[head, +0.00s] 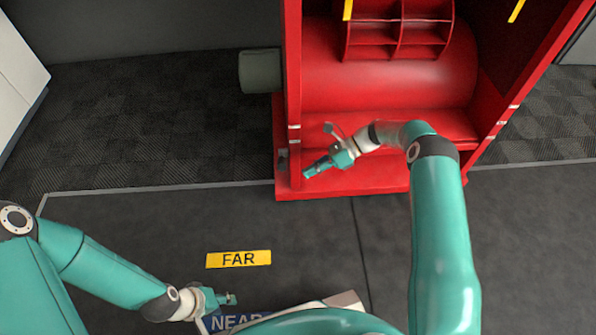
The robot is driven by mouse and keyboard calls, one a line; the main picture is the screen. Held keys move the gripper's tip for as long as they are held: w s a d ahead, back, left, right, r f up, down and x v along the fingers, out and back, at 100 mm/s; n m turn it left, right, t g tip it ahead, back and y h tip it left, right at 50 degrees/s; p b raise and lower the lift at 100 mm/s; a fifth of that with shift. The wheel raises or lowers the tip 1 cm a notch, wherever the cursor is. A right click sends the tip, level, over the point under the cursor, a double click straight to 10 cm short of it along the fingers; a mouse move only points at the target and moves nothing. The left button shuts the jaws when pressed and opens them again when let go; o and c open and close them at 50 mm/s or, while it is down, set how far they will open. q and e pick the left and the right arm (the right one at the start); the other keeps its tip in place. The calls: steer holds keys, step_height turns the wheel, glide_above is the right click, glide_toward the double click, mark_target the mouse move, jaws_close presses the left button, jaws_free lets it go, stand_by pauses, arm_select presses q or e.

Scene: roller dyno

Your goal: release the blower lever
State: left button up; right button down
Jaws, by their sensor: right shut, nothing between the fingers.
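The red blower (390,75) stands at the upper middle of the head view, with a rounded drum and a flat base. My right gripper (309,172) is shut and empty, just above the base beside the left post. A small grey piece (283,160) sits on the outer side of that post; I cannot tell if it is the lever. A thin grey rod with a rounded end shows behind my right wrist, and I cannot tell what it belongs to. My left gripper (232,299) is low in the view, far from the blower; its opening is too small to tell.
A yellow FAR label (239,259) lies on the dark floor, with a blue NEAR label (236,321) partly hidden below it. A grey-green cylinder (260,71) sticks out left of the blower. A white cabinet (18,80) stands at far left.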

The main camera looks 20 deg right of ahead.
steer(key=shift+w+f+v, duration=0.1)
steer(key=shift+v, duration=0.95)
steer(key=shift+w+f+v, duration=0.15)
steer(key=shift+v, duration=0.9)
steer(key=shift+d, duration=0.1)
